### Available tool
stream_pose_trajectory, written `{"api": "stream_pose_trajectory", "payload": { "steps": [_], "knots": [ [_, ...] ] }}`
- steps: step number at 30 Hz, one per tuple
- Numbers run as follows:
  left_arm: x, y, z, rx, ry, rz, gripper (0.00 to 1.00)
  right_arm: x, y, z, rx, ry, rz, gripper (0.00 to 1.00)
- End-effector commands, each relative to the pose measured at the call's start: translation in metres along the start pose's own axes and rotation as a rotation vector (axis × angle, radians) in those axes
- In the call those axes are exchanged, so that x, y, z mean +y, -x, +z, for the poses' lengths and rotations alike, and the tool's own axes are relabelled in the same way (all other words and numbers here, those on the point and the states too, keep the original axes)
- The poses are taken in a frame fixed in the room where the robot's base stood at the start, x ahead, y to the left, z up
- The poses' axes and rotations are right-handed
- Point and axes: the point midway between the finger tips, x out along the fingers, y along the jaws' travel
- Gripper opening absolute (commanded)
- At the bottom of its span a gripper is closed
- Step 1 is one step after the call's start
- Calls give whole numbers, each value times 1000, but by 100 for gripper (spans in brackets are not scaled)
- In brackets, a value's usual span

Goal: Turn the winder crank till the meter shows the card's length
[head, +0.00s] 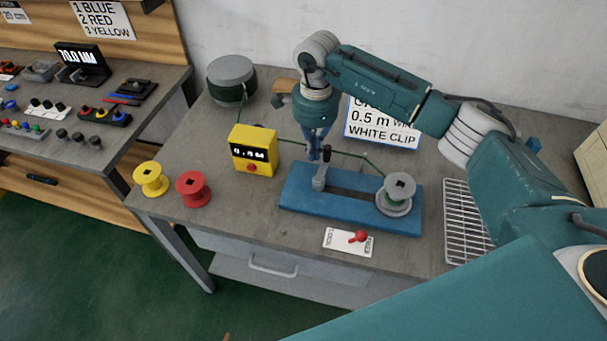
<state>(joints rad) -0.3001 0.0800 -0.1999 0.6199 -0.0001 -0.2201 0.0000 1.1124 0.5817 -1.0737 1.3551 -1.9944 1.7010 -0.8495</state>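The winder has a blue base (298,197) with a grey spool (398,190) at its right end. The card (382,128) reads 0.5 m and white clip, partly hidden by my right arm. My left gripper is out of view.
A green cable (350,154) runs from the drum (232,80) past the meter to the spool. Yellow (150,179) and red (193,189) spools stand at left. A red-knobbed switch (348,242) lies in front, a wire rack (465,222) at right.

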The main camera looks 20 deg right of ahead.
Motion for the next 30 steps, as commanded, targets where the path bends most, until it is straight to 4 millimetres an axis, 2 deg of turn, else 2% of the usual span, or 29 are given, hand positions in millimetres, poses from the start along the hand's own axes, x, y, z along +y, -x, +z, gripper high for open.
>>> {"api": "stream_pose_trajectory", "payload": {
  "steps": [5, 14, 25, 30],
  "knots": [
    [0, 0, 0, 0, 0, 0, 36, 0, 0, -1, 0, 0, 0, 0],
    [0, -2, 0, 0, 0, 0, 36, 4, 0, -18, 1, -1, 0, 0],
    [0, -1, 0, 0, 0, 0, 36, 5, 0, -20, 0, 0, 1, 0],
    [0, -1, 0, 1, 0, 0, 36, 11, 0, -30, 1, -1, 1, 0]
  ]
}}
